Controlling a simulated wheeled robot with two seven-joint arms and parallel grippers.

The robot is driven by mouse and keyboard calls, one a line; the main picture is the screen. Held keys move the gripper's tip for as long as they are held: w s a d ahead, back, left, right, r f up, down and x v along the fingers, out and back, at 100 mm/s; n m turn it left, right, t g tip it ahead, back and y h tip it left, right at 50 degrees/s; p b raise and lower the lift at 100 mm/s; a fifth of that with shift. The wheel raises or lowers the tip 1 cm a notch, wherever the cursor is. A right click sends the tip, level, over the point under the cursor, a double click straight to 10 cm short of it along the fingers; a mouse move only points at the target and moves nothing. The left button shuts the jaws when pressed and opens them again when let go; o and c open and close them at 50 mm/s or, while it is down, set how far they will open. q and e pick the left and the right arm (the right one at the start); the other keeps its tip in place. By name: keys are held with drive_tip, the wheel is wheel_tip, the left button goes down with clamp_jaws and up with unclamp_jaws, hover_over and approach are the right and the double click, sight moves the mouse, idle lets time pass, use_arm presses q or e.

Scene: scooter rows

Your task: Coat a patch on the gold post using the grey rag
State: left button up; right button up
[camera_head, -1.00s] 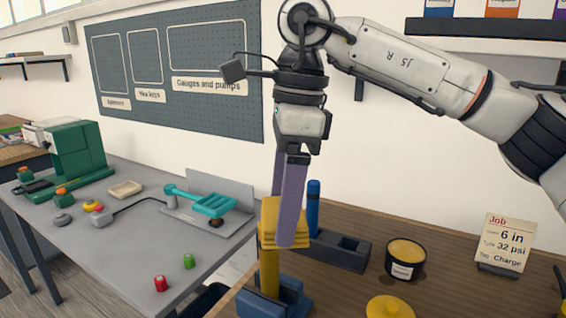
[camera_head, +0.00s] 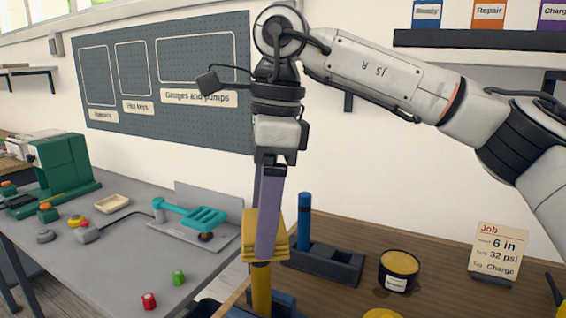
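The gold post (camera_head: 262,288) stands upright in a blue holder (camera_head: 285,301) at the bottom centre. My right gripper (camera_head: 264,252), with long purple fingers, points down over the post. It appears shut on a folded yellow cloth (camera_head: 279,238), which hides the post's upper part. I cannot tell whether the cloth touches the post. No grey rag shows. An open dark tin with yellow contents (camera_head: 399,261) stands on the wooden bench to the right. My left gripper is not in view.
A blue post (camera_head: 304,218) stands in a dark holder (camera_head: 338,262) behind the cloth. A job card (camera_head: 498,251) stands at the right. A yellow disc (camera_head: 383,314) is cut off at the bottom. A grey table (camera_head: 120,255) with tools is at left.

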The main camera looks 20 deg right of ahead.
drive_tip(key=shift+s+d, duration=0.25)
drive_tip(key=shift+d, duration=0.05)
drive_tip(key=shift+s+d+r+p, duration=0.35)
drive_tip(key=shift+s+d+p, duration=0.05)
drive_tip(key=shift+s+p, duration=0.2)
wheel_tip(320, 180, up, 2)
drive_tip(key=shift+r+p, duration=0.1)
drive_tip(key=shift+p, duration=0.2)
drive_tip(key=shift+w+a+r+p, duration=0.2)
drive_tip(key=shift+r+p, duration=0.3)
drive_tip(key=shift+p, duration=0.25)
wheel_tip(320, 180, up, 2)
drive_tip(key=shift+d+r+p, duration=0.1)
drive_tip(key=shift+r+p, duration=0.05)
drive_tip(key=shift+p, duration=0.85)
drive_tip(key=shift+r, duration=0.9)
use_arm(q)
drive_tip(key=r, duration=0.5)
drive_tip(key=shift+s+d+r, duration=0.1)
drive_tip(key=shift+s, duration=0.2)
